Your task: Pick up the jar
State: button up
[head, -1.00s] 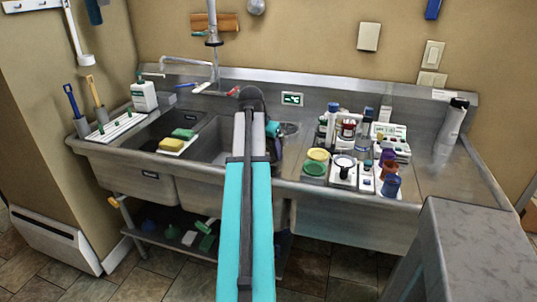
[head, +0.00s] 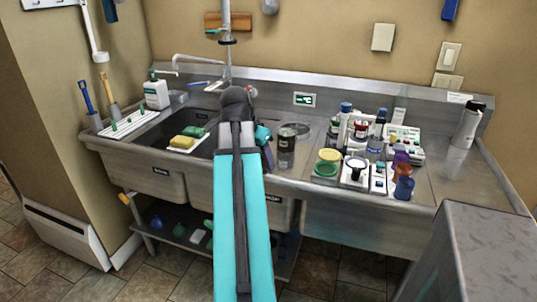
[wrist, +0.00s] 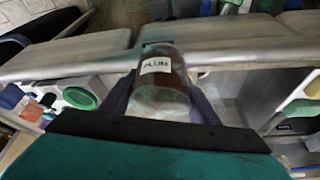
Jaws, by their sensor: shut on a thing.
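In the head view the jar (head: 286,152) shows just right of the end of my arm, in front of the sink's back ledge. The jar's underside and any gap to the steel surface below are hard to tell.
A steel sink (head: 130,172) has a yellow sponge (head: 181,142) on a white tray at left. To the right, the counter holds a yellow lid (head: 329,155), a green lid (head: 326,169), and several bottles and containers. A grey block (head: 475,255) fills the lower right.

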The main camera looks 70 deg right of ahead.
jog(key=shift+w+a+r, duration=0.1)
jog(key=shift+w+a, duration=0.1)
jog(key=shift+a, duration=0.8)
jog(key=shift+w+a+r, duration=0.1)
jog(key=shift+w+a, duration=0.1)
jog(key=shift+a, duration=0.75)
jog(key=w+a+r+n+t+y+p, duration=0.1)
jog(key=w+a+r+n+t+p, duration=0.3)
jog(key=w+a, duration=0.9)
jog(key=w+a+r+n+p, duration=0.3)
jog(key=w+a+n+p, duration=0.35)
jog(key=w, duration=0.95)
jog(key=w+a+r+n+y+p, duration=0.1)
jog(key=w+a+n+p, duration=0.1)
jog(key=a, duration=0.8)
jog(key=w+a+r+n+t+y+p, duration=0.1)
jog(key=w+a+n, duration=0.3)
jog(key=a, duration=0.7)
jog(key=w+a+r+n+y+p, duration=0.1)
jog(key=w+a+n, duration=0.3)
jog(key=a, duration=0.7)
jog(key=shift+w+a+r+t+p, duration=0.15)
jog(key=shift+w+r+t+p, duration=0.15)
jog(key=shift+w+r+p, duration=0.7)
jog(key=shift+f, duration=0.1)
